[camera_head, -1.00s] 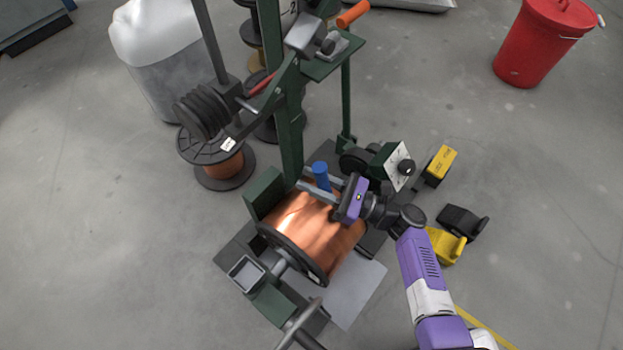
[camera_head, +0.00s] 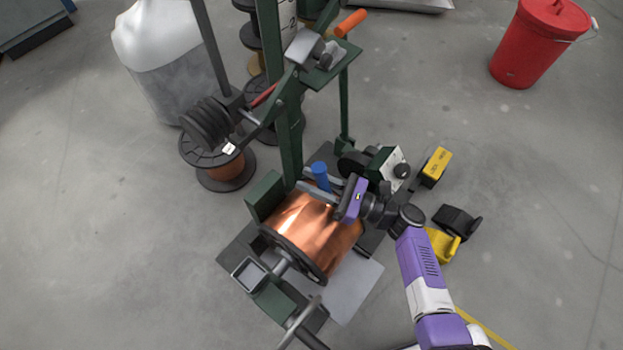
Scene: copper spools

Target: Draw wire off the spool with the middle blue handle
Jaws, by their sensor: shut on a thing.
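A large copper spool (camera_head: 309,238) lies on its side in a dark green stand, with a black flange (camera_head: 293,254) at its front left. A blue handle (camera_head: 320,172) stands upright near the spool's back edge. My gripper (camera_head: 317,186), with grey fingers and a purple body, reaches in from the right over the spool and is shut on the blue handle. The lower part of the handle is hidden by the fingers. Any loose wire end is too small to make out.
A green post (camera_head: 289,140) with an orange-handled lever (camera_head: 351,22) rises behind the spool. A smaller copper spool (camera_head: 226,172) stands at the left by a white container (camera_head: 168,60). A yellow box (camera_head: 436,165) lies at the right; a red bucket (camera_head: 538,45) stands farther back.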

